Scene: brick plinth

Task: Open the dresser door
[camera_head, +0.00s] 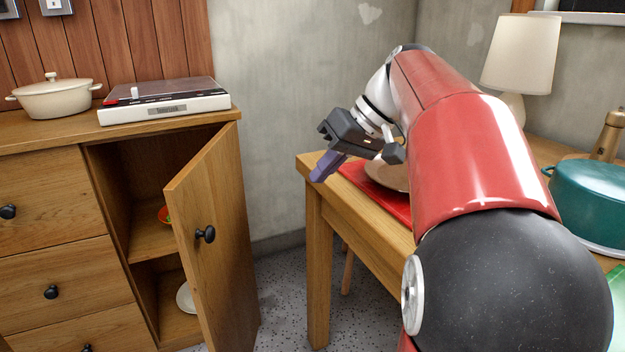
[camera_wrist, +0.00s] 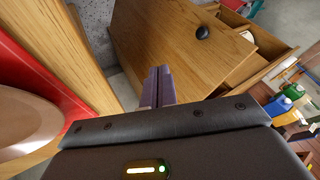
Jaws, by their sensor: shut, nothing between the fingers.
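The wooden dresser (camera_head: 55,195) stands at the left in the head view. Its door (camera_head: 215,240) is swung well open, hinged on the right side, with a round black knob (camera_head: 205,234) on its outer face. In the wrist view the door (camera_wrist: 165,50) lies beyond the fingers, with the knob (camera_wrist: 203,32) near its top. My gripper (camera_head: 322,168) is shut and empty, to the right of the door and above the table corner. In the wrist view the purple fingers (camera_wrist: 158,85) are together and apart from the knob.
Inside the dresser are a red bowl (camera_head: 164,215) and a white dish (camera_head: 186,298). A record player (camera_head: 163,105) and a pot (camera_head: 57,98) stand on top. The table (camera_head: 318,225) at right bears a red mat, a plate, a lamp (camera_head: 522,55) and a teal pot (camera_head: 590,205). Floor shows between door and table.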

